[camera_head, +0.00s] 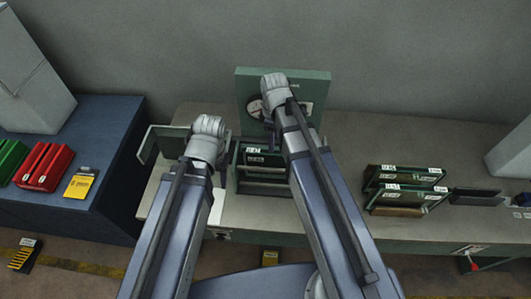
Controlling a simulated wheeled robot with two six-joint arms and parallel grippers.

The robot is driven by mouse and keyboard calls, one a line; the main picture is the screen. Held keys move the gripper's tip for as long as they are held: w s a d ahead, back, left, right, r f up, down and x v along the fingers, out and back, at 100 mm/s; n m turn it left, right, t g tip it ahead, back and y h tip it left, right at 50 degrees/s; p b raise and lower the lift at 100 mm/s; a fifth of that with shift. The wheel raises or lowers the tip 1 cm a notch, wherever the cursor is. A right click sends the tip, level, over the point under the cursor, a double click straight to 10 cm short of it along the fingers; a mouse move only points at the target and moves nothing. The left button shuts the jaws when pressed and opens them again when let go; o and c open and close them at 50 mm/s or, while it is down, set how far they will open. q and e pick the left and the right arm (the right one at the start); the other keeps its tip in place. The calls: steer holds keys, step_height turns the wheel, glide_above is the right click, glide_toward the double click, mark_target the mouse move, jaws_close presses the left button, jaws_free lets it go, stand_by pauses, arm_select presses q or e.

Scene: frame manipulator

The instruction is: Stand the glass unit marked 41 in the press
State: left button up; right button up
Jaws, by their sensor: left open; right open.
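The green press (315,82) stands at the back middle, with a round dial (255,107) on its back panel, partly behind my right arm. Green-framed labelled units (262,160) stand upright in front of the panel. More green-framed glass units (405,178) with white labels stand in a rack on the bench at right. The label numbers are too small to read, so I cannot tell which is 41. My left gripper end (208,128) is left of the press. My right gripper end (276,88) is over its panel. Both are open, nothing visible in them; their fingers are mostly hidden.
A dark blue bench (105,115) at left holds red (45,167) and green (10,158) cases and a yellow card (79,186). A green upright plate (160,146) stands left of the press. The grey bench (340,215) has free room between press and rack.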

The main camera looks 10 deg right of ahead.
steer(key=s+a+m+h, duration=0.1)
steer(key=s+a+m, duration=0.7)
steer(key=s, duration=0.4)
steer(key=shift+s+m, duration=0.15)
steer(key=shift+m, duration=0.55)
steer(key=shift+a, duration=0.1)
arm_select(q)
step_height(320, 180, down, 17)
steer(key=b, duration=1.7)
arm_select(e)
step_height(320, 180, down, 17)
arm_select(q)
steer(key=shift+f, duration=0.1)
steer(key=shift+c, duration=0.2)
